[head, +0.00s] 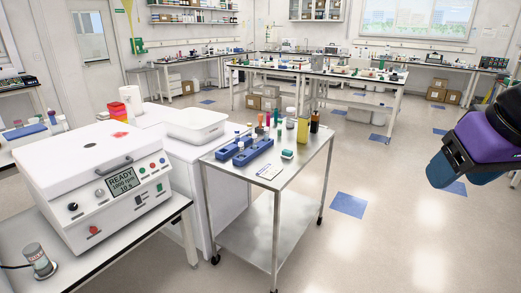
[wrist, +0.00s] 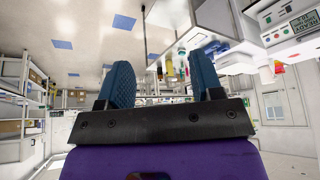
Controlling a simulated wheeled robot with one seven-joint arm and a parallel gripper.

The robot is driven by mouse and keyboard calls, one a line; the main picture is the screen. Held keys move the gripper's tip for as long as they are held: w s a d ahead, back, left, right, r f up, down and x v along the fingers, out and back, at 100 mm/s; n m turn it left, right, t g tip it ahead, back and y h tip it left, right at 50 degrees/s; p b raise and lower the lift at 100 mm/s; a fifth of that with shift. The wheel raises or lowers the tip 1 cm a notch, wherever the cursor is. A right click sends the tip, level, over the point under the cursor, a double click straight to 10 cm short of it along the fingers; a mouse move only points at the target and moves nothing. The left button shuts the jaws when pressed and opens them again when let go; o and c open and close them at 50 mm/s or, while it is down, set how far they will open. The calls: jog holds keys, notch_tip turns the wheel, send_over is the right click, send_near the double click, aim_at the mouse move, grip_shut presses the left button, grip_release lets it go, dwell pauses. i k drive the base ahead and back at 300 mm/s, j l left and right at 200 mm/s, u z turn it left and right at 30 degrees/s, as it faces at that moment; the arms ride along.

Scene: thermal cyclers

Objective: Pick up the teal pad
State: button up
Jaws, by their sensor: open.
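A small teal-topped piece with a pale base (head: 287,154) lies on the steel cart (head: 308,163), near its right front; it is too small to tell for certain that it is the teal pad. My gripper (head: 440,172) hangs in the air at the right of the head view, well apart from the cart. In the wrist view its two blue fingers (wrist: 163,82) are spread apart with nothing between them. The cart's goods show small between the fingers there, and I cannot pick out the pad among them.
Blue racks (head: 253,151), a white card (head: 270,171), a yellow container (head: 303,130) and several bottles share the cart top. A white centrifuge (head: 92,190) stands on the left bench, with a white tub (head: 197,125) behind it. Open floor (head: 385,215) lies between cart and gripper.

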aim_at(288, 154)
jog(key=i+j, duration=0.1)
jog(key=i, duration=0.6)
jog(key=i+j+z, duration=0.1)
jog(key=i, duration=0.65)
jog(key=i+j, duration=0.15)
jog(key=i, duration=0.55)
